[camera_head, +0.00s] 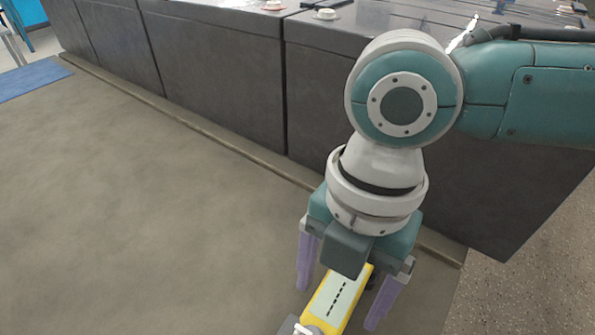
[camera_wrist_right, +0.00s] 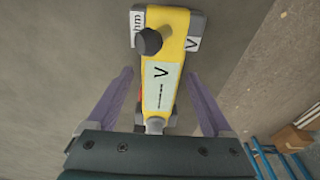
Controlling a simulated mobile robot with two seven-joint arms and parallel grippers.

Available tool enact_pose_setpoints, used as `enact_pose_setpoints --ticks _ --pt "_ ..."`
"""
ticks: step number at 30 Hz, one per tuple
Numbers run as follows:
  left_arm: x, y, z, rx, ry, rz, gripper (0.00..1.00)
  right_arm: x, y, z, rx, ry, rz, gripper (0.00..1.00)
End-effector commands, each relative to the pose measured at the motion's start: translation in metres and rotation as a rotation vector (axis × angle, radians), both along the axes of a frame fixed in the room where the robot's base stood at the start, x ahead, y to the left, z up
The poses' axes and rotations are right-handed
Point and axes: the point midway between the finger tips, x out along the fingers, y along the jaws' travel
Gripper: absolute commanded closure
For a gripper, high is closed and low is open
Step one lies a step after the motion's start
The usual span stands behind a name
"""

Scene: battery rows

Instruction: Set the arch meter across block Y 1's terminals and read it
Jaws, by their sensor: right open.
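The arch meter is a yellow bar with a pale display showing dashes (camera_head: 338,300); in the right wrist view the arch meter (camera_wrist_right: 160,75) shows a black knob, a "V" mark and an end lettered "hm". My right gripper (camera_head: 337,309) points down with its purple fingers open, one on each side of the meter. In the right wrist view, gaps show between the fingers (camera_wrist_right: 159,74) and the meter. What bears the meter is unclear. Dark grey blocks (camera_head: 222,75) stand in a row behind; I cannot tell which is Y 1. My left gripper is not in view.
White round caps (camera_head: 326,14) sit on the block tops. A low ledge (camera_head: 200,128) runs along the row's foot. The brown-grey floor (camera_head: 120,200) at left is clear up to a blue mat (camera_head: 32,80). A cardboard box (camera_wrist_right: 292,138) and blue rails show in the right wrist view.

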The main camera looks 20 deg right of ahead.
Motion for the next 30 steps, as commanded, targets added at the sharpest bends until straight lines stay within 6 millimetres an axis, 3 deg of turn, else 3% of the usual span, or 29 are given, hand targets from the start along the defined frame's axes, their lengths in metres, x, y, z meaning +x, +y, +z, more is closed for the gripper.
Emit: enact_pose_setpoints --ticks 6,27,30 --pt "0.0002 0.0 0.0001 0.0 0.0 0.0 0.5 -0.0001 0.0001 -0.0001 0.0 0.0 0.0 0.17" --pt "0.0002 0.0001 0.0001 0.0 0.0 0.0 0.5 0.0 0.0 0.0 -0.001 0.001 0.0 0.96" --pt "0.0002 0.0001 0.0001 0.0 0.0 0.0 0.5 0.0 0.0 0.0 -0.001 0.001 0.0 1.0"
